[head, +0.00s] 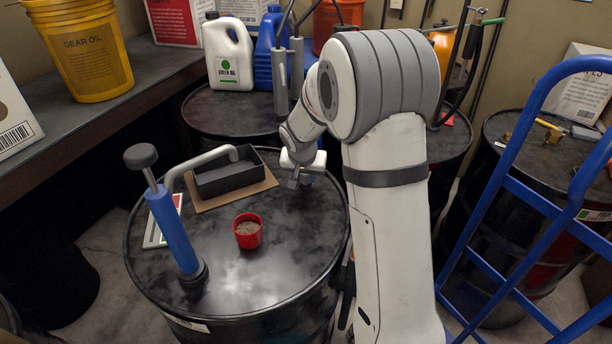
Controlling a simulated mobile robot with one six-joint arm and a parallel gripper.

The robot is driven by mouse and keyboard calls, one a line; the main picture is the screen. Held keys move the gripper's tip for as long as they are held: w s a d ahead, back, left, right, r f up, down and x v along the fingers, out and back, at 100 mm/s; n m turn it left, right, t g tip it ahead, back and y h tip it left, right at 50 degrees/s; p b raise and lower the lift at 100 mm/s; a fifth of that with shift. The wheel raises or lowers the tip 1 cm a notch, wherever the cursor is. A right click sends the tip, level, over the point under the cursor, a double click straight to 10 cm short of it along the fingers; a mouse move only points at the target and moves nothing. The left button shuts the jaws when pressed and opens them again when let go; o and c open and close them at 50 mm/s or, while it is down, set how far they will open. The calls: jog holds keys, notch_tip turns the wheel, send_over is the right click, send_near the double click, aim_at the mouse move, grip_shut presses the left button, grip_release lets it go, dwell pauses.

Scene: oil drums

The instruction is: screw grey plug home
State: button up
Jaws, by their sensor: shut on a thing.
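My gripper (294,181) is low over the right rear part of the near black drum's top (285,255), pointing down. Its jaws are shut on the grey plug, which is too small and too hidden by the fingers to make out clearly. The opening below the gripper is also hidden, so I cannot tell whether the plug touches it or how far in it sits.
A blue hand pump (173,230) with a grey spout stands at the drum's left. A black tray (229,176) on cardboard and a red cup (247,232) are left of my gripper. A blue hand truck (535,200) stands at right. The drum's front top is clear.

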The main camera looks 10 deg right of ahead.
jog(key=shift+s+f, duration=0.35)
jog(key=shift+f, duration=0.25)
jog(key=o, duration=0.7)
jog(key=shift+o, duration=1.4)
jog(key=shift+w, duration=0.35)
jog(key=shift+o, duration=0.4)
jog(key=shift+r, duration=0.3)
jog(key=v, duration=0.7)
jog(key=shift+s+r, duration=0.2)
jog(key=shift+s, duration=0.05)
